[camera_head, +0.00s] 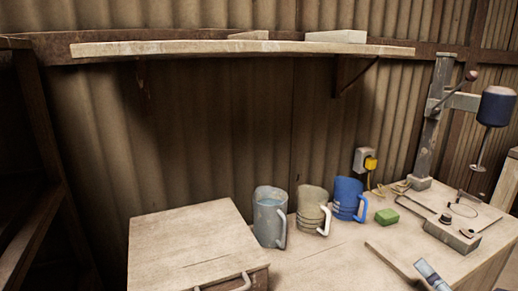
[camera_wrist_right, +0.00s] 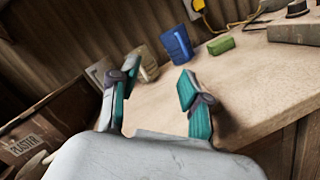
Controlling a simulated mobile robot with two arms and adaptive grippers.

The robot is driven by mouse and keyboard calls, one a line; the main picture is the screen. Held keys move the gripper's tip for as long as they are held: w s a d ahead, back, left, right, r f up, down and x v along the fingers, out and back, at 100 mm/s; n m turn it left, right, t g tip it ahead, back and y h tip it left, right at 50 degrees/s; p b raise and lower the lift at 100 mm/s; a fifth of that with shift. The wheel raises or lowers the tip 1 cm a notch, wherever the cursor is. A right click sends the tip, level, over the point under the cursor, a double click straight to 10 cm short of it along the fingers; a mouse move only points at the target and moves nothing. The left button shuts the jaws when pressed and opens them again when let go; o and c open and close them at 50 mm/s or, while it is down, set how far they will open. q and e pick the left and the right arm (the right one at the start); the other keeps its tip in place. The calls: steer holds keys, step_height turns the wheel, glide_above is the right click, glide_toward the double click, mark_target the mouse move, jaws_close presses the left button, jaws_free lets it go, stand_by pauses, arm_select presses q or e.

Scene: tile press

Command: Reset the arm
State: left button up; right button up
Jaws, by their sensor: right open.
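My right gripper (camera_head: 432,274) shows only in part at the bottom right of the head view, low at the front of the workbench. In the right wrist view my right gripper (camera_wrist_right: 158,78) is open, its two teal-padded fingers apart with nothing between them. The bench top (camera_wrist_right: 255,95) lies beyond the fingers. A lever press (camera_head: 432,120) with a dark blue cylinder stands upright at the bench's back right. My left gripper is in neither view.
A grey mug (camera_head: 268,220), a beige mug (camera_head: 311,205) and a blue mug (camera_head: 346,197) stand in a row. A green block (camera_head: 387,216) lies right of them. A wooden box (camera_head: 185,245) stands left. A shelf (camera_head: 200,48) spans the wall above.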

steer(key=s+a+f+m+g+h, duration=0.1)
steer(key=s+f+m+g+h, duration=0.35)
steer(key=f+m, duration=0.55)
steer(key=s+a+f+m+g+h, duration=0.1)
steer(key=s+f+m+g+h, duration=0.4)
steer(key=m, duration=0.9)
steer(key=s+a+f+m+g+y, duration=0.2)
steer(key=s+a+f+g+y, duration=0.15)
steer(key=s+a, duration=0.35)
steer(key=s+a+f+m+g+y, duration=0.2)
steer(key=s+a+f, duration=0.2)
steer(key=s+a, duration=0.3)
step_height(320, 180, down, 23)
steer(key=s+g+p, duration=0.1)
steer(key=g+p, duration=0.1)
steer(key=p, duration=0.1)
steer(key=s+d+f+g+p, duration=0.1)
steer(key=s+d+f+p, duration=0.1)
steer(key=s+f, duration=1.2)
steer(key=s, duration=0.3)
steer(key=shift+d+f+n, duration=0.3)
steer(key=shift+f+n, duration=0.05)
steer(key=shift+n, duration=0.05)
